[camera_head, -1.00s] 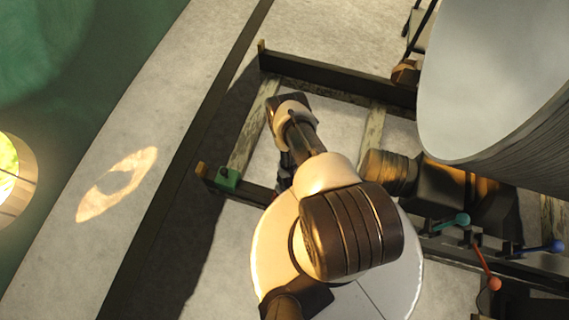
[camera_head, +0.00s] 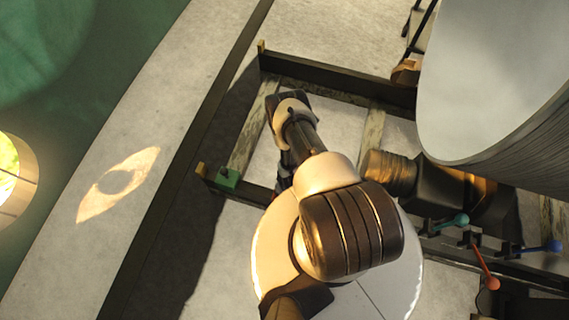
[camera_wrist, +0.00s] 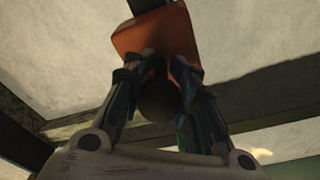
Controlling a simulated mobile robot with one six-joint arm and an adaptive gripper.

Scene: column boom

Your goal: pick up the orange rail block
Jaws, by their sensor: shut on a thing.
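The orange rail block (camera_wrist: 155,30) shows at the top middle of the wrist view. My gripper (camera_wrist: 162,75) is shut on it, with both fingertips against its near part. A dark round knob (camera_wrist: 158,103) shows between the fingers, below the orange face. In the head view my arm reaches down over the dark frame, and the fingers and the orange block are hidden behind it. I cannot tell from these views whether the block touches the rail.
A green block (camera_head: 228,178) sits on the near left corner of the dark rail frame (camera_head: 340,84). A large grey cylinder (camera_head: 495,75) stands at the right. Levers with teal (camera_head: 461,220), red (camera_head: 493,284) and blue (camera_head: 556,246) knobs are below it. Green water lies left.

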